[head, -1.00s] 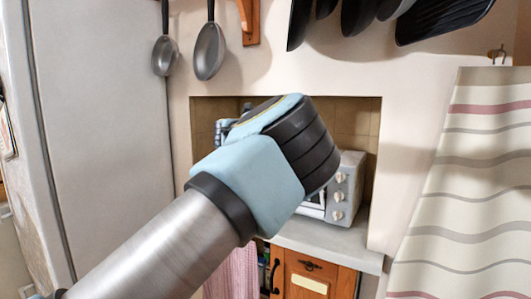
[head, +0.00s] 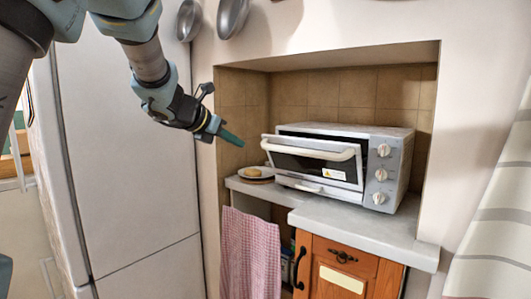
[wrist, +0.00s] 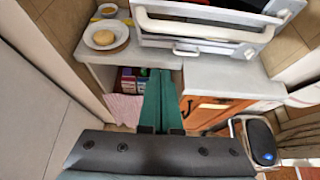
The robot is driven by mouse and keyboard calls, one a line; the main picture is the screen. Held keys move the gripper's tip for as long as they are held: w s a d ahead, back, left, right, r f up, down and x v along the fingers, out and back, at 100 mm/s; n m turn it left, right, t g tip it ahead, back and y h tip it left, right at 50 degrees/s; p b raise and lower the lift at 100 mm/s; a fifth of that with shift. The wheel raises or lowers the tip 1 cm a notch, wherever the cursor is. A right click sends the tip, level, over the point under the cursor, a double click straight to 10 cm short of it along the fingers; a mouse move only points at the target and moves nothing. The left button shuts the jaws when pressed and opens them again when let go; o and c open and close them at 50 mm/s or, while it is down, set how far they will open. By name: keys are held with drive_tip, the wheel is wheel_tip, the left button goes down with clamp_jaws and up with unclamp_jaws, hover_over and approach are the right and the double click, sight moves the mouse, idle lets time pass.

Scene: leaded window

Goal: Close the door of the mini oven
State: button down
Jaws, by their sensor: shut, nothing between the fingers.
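The white mini oven (head: 395,160) stands on the grey counter in a tiled niche, with three knobs on its right side. Its glass door (head: 315,165) is ajar: the top edge leans out from the body, with a dark gap behind it. The pale bar handle (head: 308,150) runs along the door's top. In the wrist view the handle (wrist: 195,25) crosses the top of the picture. My gripper (head: 240,142) is left of the oven, apart from the door, pointing right and down. Its green fingers (wrist: 160,74) are shut and empty.
A plate with a round yellowish item (head: 254,172) sits on the counter left of the oven. A pink checked towel (head: 250,245) hangs below. The tall white fridge (head: 130,160) stands close at left. Pans hang above. The counter (head: 365,222) in front of the oven is bare.

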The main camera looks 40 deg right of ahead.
sight(270, 148)
drive_tip(key=shift+d+r+p+x, duration=0.2)
drive_tip(key=shift+r+p+x, duration=0.3)
drive_tip(key=shift+x, duration=1.55)
drive_tip(key=shift+d+r+p+x, duration=0.3)
drive_tip(key=shift+p+x, duration=0.4)
drive_tip(key=shift+x, duration=1.35)
drive_tip(key=shift+d+r+p+x, duration=0.15)
drive_tip(key=shift+r+p+x, duration=0.4)
drive_tip(key=shift+x, duration=1.55)
drive_tip(key=shift+w+f, duration=0.15)
drive_tip(key=shift+d+r+p, duration=0.2)
drive_tip(key=shift+r+p, duration=0.3)
drive_tip(key=shift+p, duration=0.5)
drive_tip(key=shift+w+d+y+p, duration=0.1)
drive_tip(key=shift+y+p, duration=0.2)
drive_tip(key=shift+p, duration=0.05)
